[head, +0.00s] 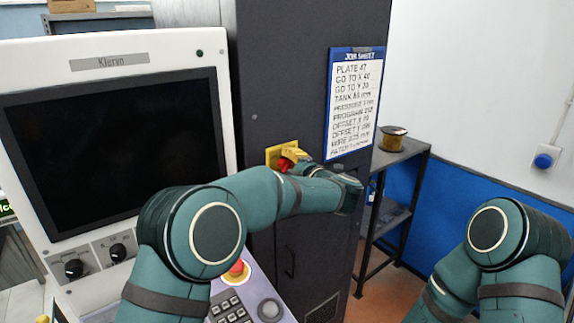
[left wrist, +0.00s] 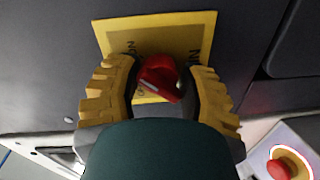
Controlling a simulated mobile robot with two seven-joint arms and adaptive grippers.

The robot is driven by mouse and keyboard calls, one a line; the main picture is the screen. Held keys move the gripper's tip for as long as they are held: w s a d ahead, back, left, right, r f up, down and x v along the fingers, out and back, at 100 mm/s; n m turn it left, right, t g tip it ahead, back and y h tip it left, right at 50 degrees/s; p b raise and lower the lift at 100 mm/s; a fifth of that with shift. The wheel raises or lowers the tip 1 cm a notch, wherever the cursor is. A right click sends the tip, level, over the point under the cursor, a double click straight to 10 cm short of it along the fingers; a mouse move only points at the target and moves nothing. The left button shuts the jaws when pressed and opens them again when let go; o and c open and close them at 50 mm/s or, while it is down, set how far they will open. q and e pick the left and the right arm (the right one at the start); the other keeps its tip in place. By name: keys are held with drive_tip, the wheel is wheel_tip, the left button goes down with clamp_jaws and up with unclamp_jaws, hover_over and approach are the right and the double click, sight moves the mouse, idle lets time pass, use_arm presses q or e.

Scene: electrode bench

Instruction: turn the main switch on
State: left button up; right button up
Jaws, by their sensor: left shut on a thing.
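The main switch is a red rotary knob (head: 284,164) on a yellow plate (head: 273,154), fixed to the front of the dark cabinet. In the left wrist view the red knob (left wrist: 160,76) sits between the two yellow-padded fingers of my left gripper (left wrist: 158,88), which is shut on it. A pale mark shows on the knob's lower left. The yellow plate (left wrist: 202,26) carries dark lettering, partly covered by the knob and fingers. In the head view my left gripper (head: 290,160) is largely hidden behind its own wrist. My right gripper is out of view.
A white console with a dark screen (head: 110,150) stands at left, with two black knobs below. A red emergency button (head: 238,269) is on the sloped panel beneath my left arm. A job sheet (head: 354,103) hangs on the cabinet. A spool (head: 393,139) stands on the side table.

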use_arm(q)
drive_tip(key=shift+r, duration=0.25)
drive_tip(key=o, duration=0.9)
drive_tip(key=shift+c, duration=0.2)
drive_tip(key=shift+o, duration=0.7)
drive_tip(key=shift+d+f, duration=0.1)
drive_tip(key=v, duration=1.2)
drive_tip(key=shift+s, duration=0.1)
